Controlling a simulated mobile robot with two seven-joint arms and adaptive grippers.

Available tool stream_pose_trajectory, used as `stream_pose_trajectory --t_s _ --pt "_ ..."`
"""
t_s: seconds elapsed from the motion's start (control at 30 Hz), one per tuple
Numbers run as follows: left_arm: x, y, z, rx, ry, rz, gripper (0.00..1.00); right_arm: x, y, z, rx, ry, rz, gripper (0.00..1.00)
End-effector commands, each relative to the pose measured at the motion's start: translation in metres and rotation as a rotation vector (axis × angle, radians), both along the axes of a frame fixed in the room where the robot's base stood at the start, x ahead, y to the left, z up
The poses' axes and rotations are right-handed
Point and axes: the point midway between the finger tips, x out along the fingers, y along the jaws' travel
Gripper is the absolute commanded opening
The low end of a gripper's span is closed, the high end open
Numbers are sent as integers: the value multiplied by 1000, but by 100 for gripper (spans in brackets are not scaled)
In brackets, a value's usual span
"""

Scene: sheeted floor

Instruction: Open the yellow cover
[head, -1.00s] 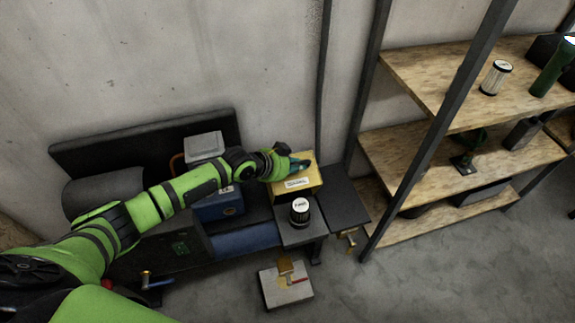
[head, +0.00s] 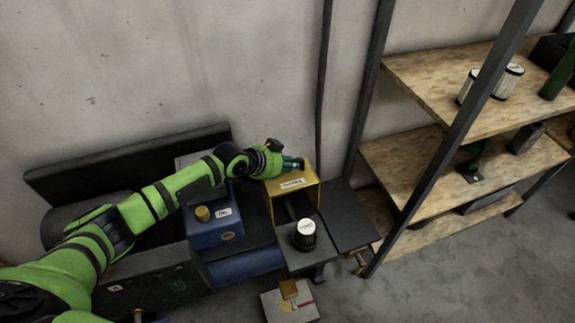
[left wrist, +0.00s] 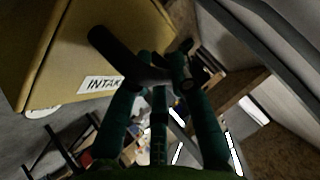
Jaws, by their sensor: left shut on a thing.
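The yellow cover (head: 290,183) is a box-like lid with a white label, at the right end of the bench in the head view. It is raised, and a dark space with a dark part shows under its front. The exact contact is hard to see. My right gripper is not in view.
A black-and-white filter (head: 304,236) stands in front of the cover. A blue box (head: 214,228) with a yellow cap is left of it. A shelf rack (head: 430,165) with an upright post stands to the right. A grey block (head: 290,304) lies on the floor in front.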

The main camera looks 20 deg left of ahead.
Motion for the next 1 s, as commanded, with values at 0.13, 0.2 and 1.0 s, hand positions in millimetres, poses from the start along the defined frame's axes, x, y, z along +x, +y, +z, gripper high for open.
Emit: stream_pose_trajectory --t_s 0.13,0.2,1.0 --pt "4 0 6 -6 -13 3 0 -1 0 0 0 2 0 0" --pt "4 0 6 -7 -14 3 0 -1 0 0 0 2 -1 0" --pt "-26 20 30 0 -7 0 46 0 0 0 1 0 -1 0"
